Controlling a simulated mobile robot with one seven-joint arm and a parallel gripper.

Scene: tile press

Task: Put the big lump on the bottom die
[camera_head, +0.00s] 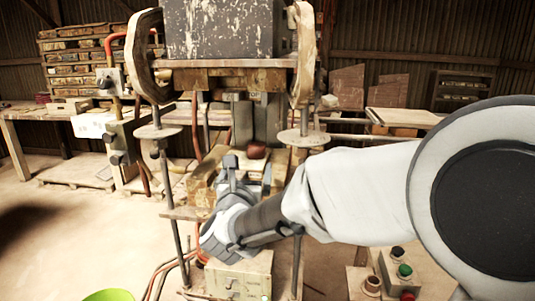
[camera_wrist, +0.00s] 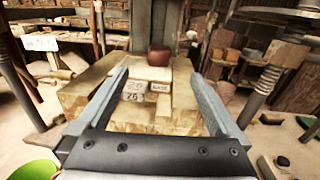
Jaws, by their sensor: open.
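A dark red-brown lump (camera_head: 256,150) sits at the press, near the column. In the wrist view the lump (camera_wrist: 159,55) rests on the far part of a pale plate (camera_wrist: 148,73), which looks like the bottom die, on a worn wooden block. My gripper (camera_head: 248,170) is over the near part of this block. In the wrist view my gripper (camera_wrist: 159,74) is open and empty, its two fingers spread to either side of the plate. The lump is beyond the fingertips, apart from them.
The heavy upper press head (camera_head: 220,30) hangs above, with rods (camera_head: 172,210) on both sides. Labelled small blocks (camera_wrist: 133,91) lie between my fingers. A button box (camera_head: 405,272) stands at the lower right. A green rounded thing (camera_head: 109,295) is at the lower left.

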